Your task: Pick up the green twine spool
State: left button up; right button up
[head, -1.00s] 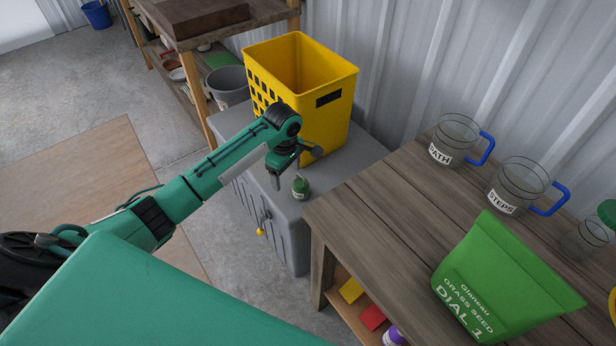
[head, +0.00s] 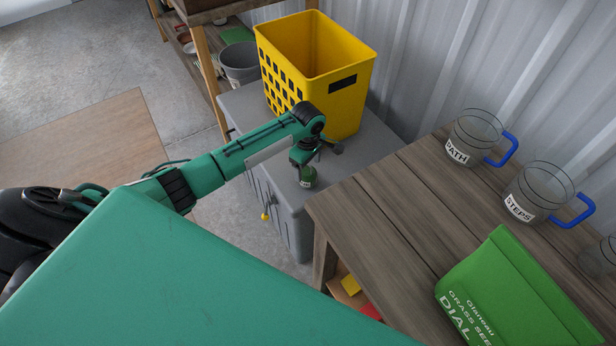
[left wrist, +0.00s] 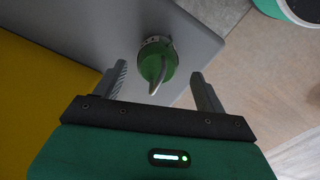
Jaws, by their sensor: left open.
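The green twine spool (head: 308,177) stands on the grey cabinet top (head: 343,163), near its front edge. It is small and round with a pale label. In the left wrist view the spool (left wrist: 158,60) shows from above, with a curved light strand or hook over it. My left gripper (head: 303,164) points down right at the spool and partly hides its top in the head view. In the left wrist view the left gripper (left wrist: 160,82) is open, with the spool ahead of and between the line of its two fingers. No contact shows. My right gripper is not in view.
A yellow basket (head: 345,105) stands on the cabinet behind the spool. A wooden table (head: 400,215) adjoins on the right, with clear mugs marked PATH (head: 472,138) and STEPS (head: 535,190) and a green grass seed bag (head: 510,290). A grey bucket (head: 240,62) is behind.

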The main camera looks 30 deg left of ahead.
aim_at(308, 171)
pick_arm(q)
jog(key=f, duration=0.4)
jog(key=shift+w, duration=0.2)
jog(key=shift+f, duration=0.3)
jog(key=shift+c, duration=0.2)
jog(key=c, duration=1.1)
jog(key=shift+o, duration=0.2)
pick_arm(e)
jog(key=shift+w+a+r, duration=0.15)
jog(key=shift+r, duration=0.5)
pick_arm(q)
jog(key=shift+r, duration=0.2)
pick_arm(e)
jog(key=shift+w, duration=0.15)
